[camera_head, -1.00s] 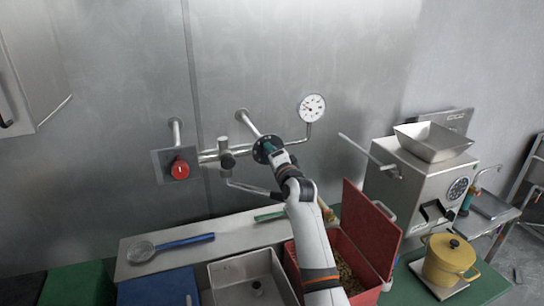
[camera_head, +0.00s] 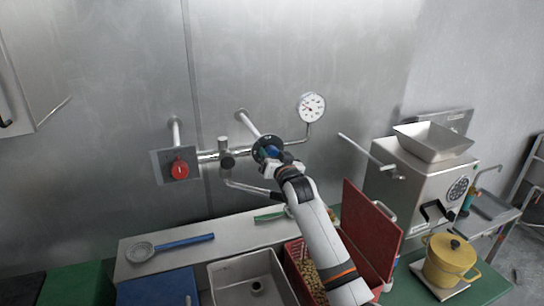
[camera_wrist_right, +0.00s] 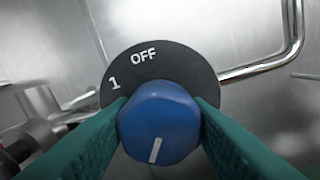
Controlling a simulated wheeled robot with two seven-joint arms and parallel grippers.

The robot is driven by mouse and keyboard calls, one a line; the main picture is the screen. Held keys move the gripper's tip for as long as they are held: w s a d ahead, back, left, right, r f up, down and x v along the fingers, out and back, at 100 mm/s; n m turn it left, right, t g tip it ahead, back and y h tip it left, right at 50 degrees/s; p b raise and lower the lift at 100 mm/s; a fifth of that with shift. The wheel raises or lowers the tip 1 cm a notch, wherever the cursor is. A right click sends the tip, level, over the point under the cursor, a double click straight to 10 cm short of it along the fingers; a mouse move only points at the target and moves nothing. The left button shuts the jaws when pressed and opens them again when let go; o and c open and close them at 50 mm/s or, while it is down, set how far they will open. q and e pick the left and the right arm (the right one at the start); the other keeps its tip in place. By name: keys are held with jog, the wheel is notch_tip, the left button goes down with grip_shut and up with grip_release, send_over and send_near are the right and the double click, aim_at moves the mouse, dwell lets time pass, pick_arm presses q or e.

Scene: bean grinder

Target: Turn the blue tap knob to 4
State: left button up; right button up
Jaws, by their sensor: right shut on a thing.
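The blue tap knob (camera_wrist_right: 158,125) sits at the centre of a dark round dial plate (camera_wrist_right: 190,65) in the right wrist view. Its white pointer line is on the lower side, facing away from the "OFF" and "1" marks at the top and left. Other numbers on the plate are hidden. My right gripper (camera_wrist_right: 160,130) is shut on the knob, with a green finger on each side. In the head view, the dial plate (camera_head: 266,145) is on the wall pipe, with my right gripper (camera_head: 271,157) at it. My left gripper is out of view.
Below are a metal sink (camera_head: 224,272) and an open red box (camera_head: 370,232) with beans. The grinder (camera_head: 425,178) stands at the right.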

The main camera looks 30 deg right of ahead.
jog(key=shift+r+n, duration=0.2)
jog(key=shift+n, duration=0.95)
jog(key=shift+r+n, duration=0.15)
jog(key=shift+n, duration=1)
jog(key=o, duration=0.9)
jog(key=shift+o, duration=0.4)
jog(key=shift+w+f, duration=0.1)
jog(key=shift+f, duration=0.15)
jog(key=shift+s+f, duration=0.1)
jog(key=shift+s, duration=0.2)
jog(key=b+v, duration=0.4)
jog(key=v, duration=0.7)
jog(key=shift+s, duration=0.2)
jog(key=shift+a, duration=0.15)
